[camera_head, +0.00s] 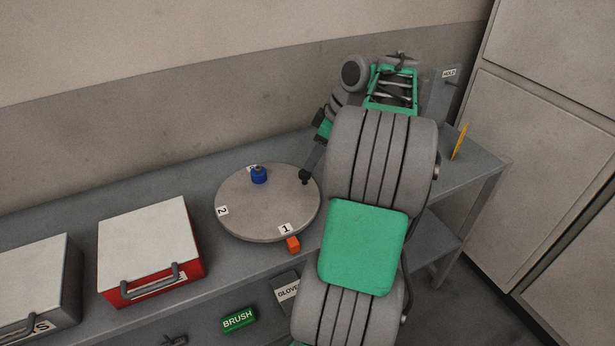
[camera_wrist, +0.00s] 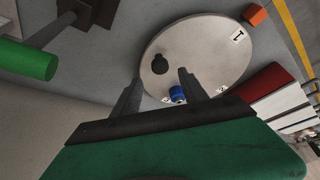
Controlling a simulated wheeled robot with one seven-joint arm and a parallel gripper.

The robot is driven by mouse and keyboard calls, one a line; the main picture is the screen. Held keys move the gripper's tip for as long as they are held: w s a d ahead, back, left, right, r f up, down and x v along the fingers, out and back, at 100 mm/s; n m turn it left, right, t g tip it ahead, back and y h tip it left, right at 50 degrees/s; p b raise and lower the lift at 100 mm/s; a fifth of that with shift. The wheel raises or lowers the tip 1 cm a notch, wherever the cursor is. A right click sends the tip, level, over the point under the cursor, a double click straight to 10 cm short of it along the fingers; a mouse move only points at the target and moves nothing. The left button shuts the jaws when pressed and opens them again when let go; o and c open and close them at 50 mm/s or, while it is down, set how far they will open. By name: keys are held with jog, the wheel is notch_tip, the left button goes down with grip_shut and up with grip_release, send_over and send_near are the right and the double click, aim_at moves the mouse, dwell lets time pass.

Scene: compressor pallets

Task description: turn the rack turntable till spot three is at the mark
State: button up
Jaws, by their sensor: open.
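The round grey turntable (camera_head: 270,205) lies on the bench, and it fills the upper middle of the wrist view (camera_wrist: 205,60). Label 1 (camera_head: 286,229) is at its front edge, beside an orange block (camera_head: 293,244) on the bench. Label 2 (camera_head: 222,211) is at its left edge. A blue piece (camera_head: 259,175) at the back partly covers another label, which I cannot read. A dark knob (camera_head: 305,177) stands near the right edge. My gripper (camera_wrist: 159,78) is open, with the knob (camera_wrist: 160,63) showing between and beyond its fingertips; contact cannot be told.
A red box with a white lid (camera_head: 150,245) and a grey box (camera_head: 40,280) stand left of the turntable. A green BRUSH item (camera_head: 239,319) and a GLOVES label (camera_head: 287,290) are lower in front. A wall rises behind the bench; tall cabinets (camera_head: 550,120) stand right.

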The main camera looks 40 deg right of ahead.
aim_at(305, 172)
jog(key=b+x, duration=0.1)
jog(key=x, duration=0.5)
jog(key=shift+c, duration=0.5)
grip_shut()
dwell(0.8)
